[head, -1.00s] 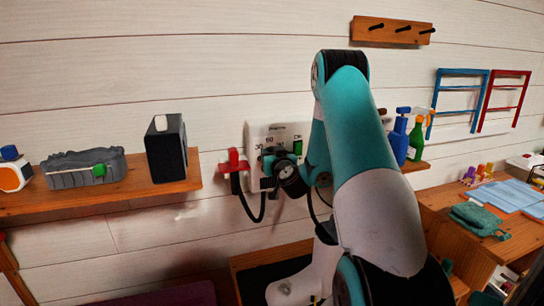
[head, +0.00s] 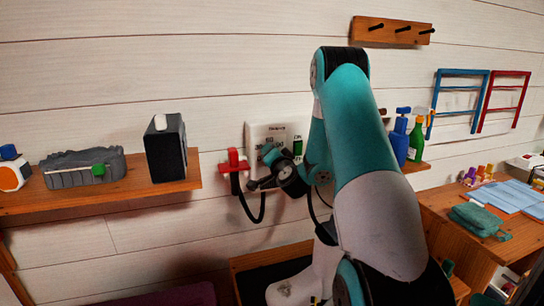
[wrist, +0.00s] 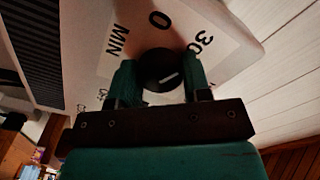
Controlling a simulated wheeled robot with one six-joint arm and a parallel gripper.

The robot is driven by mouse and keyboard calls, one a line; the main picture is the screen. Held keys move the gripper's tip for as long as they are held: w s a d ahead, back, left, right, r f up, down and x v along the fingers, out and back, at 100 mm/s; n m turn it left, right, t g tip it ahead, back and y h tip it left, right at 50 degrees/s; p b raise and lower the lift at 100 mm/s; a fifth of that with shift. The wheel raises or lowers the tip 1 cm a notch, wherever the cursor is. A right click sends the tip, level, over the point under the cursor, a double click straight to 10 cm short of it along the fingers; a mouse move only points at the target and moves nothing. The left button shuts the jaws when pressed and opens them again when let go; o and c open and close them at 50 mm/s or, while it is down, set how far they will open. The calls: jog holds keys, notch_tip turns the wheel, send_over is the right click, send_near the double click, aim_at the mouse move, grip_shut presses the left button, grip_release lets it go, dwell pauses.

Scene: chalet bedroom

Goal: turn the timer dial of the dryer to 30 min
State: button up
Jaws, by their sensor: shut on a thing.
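The dryer (head: 256,132) is a pale box on the plank wall, partly hidden by my arm. Its timer dial (wrist: 154,62) is a round black knob with a short white line in the wrist view. The line lies toward the lower right of the knob and runs slightly upward to the right. A printed "0" is above the knob, "30" at its upper right and "MIN" at its upper left. My gripper (wrist: 160,80) is shut on the dial, a teal finger on each side. In the head view my gripper (head: 268,154) covers the dial.
A red handle (head: 234,165) with a black hose hangs left of the dryer. A shelf (head: 110,195) with a black box (head: 168,150) is further left. Spray bottles (head: 399,140) stand on a shelf to the right. A dark slatted vent (wrist: 36,45) is beside the label.

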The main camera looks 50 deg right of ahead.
jog(key=shift+d+m, duration=0.1)
jog(key=shift+m, duration=0.8)
jog(key=o, duration=0.9)
jog(key=shift+s, duration=0.1)
jog(key=shift+o, duration=0.2)
